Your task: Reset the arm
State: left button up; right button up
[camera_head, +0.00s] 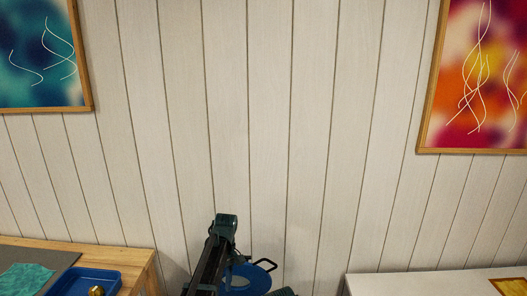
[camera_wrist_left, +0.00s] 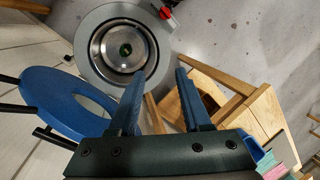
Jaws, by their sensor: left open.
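My left gripper (camera_wrist_left: 160,73) is open in the left wrist view, with its two dark fingers apart and nothing between them. It points down over the floor, beside a round grey machine with a metal bowl (camera_wrist_left: 124,49). In the head view one of my arms (camera_head: 222,240) rises folded at the bottom centre, against the wall. No gripper fingertips can be made out there. My right gripper is in neither view.
A wooden table (camera_head: 120,258) at the lower left bears a blue tray (camera_head: 112,275) and a teal cloth (camera_head: 22,279). A white table (camera_head: 400,284) stands at the lower right.

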pick_arm(q)
jog(key=s+d+m+t, duration=0.1)
jog(key=s+m, duration=0.3)
jog(key=s, duration=0.4)
jog(key=s+d+f+m, duration=0.1)
jog(key=s+d+m, duration=0.3)
jog(key=s, duration=0.4)
jog(key=s+d+m+t+b, duration=0.1)
jog(key=s+d+m, duration=0.1)
jog(key=s+m, duration=0.3)
jog(key=s, duration=0.3)
jog(key=shift+d+f+m+t, duration=0.25)
jog(key=shift+f+m+t, duration=0.05)
jog(key=shift+f, duration=0.1)
